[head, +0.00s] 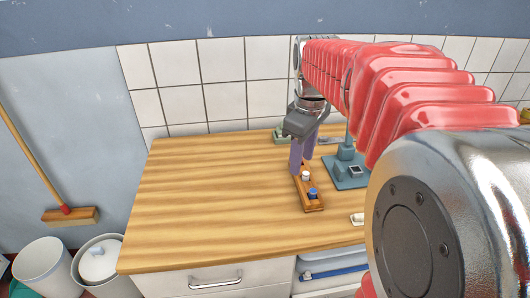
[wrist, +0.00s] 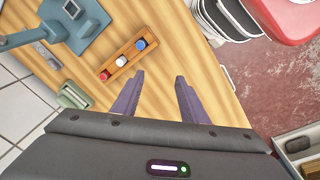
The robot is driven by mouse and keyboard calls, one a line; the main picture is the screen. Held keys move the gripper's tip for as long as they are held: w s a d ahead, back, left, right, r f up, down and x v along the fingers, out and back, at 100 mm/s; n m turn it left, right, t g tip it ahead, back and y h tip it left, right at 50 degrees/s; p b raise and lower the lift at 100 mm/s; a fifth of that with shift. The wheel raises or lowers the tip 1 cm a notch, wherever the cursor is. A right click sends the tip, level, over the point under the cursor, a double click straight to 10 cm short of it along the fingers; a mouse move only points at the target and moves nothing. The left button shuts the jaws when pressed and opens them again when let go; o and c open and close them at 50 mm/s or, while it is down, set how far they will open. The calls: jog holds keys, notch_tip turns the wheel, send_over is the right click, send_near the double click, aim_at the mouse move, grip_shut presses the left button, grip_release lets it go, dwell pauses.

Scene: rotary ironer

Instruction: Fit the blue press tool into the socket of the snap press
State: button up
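The blue press tool (head: 313,193) stands at the near end of a narrow wooden rack (head: 313,208). In the wrist view the blue tool (wrist: 141,45) shares the rack (wrist: 130,57) with a white tool (wrist: 122,60) and a red tool (wrist: 104,75). My gripper (head: 303,158) is open and empty, with its purple fingers over the far part of the rack in the head view. The fingers (wrist: 160,78) also show apart in the wrist view. The blue-grey snap press (head: 345,182) stands right of the rack. Its square dark socket (head: 354,171) looks empty.
The wooden worktop (head: 210,190) is clear on the left. A small green object (wrist: 73,96) lies near the tiled wall. A small pale object (head: 357,218) lies near the front edge. A broom (head: 70,215) and buckets are left of the table.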

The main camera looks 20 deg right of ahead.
jog(key=w+d+f+n+g, duration=0.1)
jog(key=w+d+n, duration=0.1)
jog(key=d, duration=0.4)
jog(key=shift+w+d+f+y, duration=0.3)
jog(key=shift+w+d, duration=0.1)
jog(key=shift+w, duration=0.05)
send_over(313, 190)
jog(key=shift+w+f, duration=0.15)
jog(key=shift+f, duration=4.2)
jog(key=shift+s+f, duration=0.2)
jog(key=shift+f, duration=2.4)
